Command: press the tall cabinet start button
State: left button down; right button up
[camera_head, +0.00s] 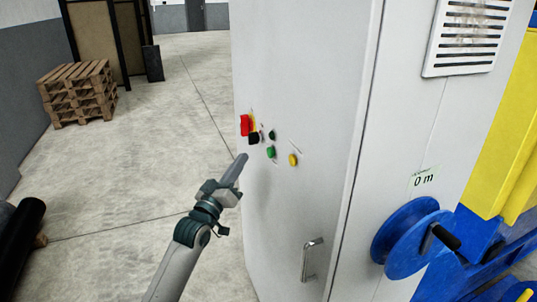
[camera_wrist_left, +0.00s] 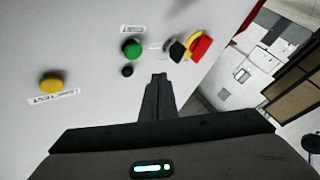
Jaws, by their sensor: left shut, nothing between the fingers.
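The tall cabinet (camera_head: 300,60) is light grey and carries a cluster of controls on its face. A green button (camera_head: 271,152) sits beside a smaller dark green one (camera_head: 272,135). In the left wrist view the larger green button (camera_wrist_left: 132,49) has a label above it, too small to read. My left gripper (camera_head: 241,158) is shut and empty, to the left of the green button in the head view. In the left wrist view its fingertips (camera_wrist_left: 158,76) point just below and right of the green buttons. I cannot tell the exact gap to the panel. My right gripper is out of view.
A red switch (camera_head: 245,124), a black knob (camera_head: 254,138) and a yellow button (camera_head: 293,159) labelled TEST surround the green ones. A door handle (camera_head: 312,258) and a blue handwheel (camera_head: 405,238) are lower right. Pallets (camera_head: 78,92) stand far left.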

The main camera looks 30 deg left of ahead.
aim_at(270, 153)
pick_arm(q)
jog(key=shift+w+d, duration=1.5)
jog(key=shift+w, duration=0.25)
dwell(0.4)
dwell(0.5)
jog(key=shift+w+d+p, duration=0.25)
jog(key=shift+w+p, duration=0.05)
jog(key=shift+p, duration=0.05)
jog(key=shift+w+d, duration=0.3)
jog(key=shift+w, duration=0.05)
dwell(1.0)
jog(key=shift+s+a, duration=0.1)
dwell(0.3)
jog(key=shift+s+a+p, duration=0.3)
jog(key=shift+s+a, duration=0.15)
jog(key=shift+s, duration=0.1)
jog(key=shift+s+a, duration=0.1)
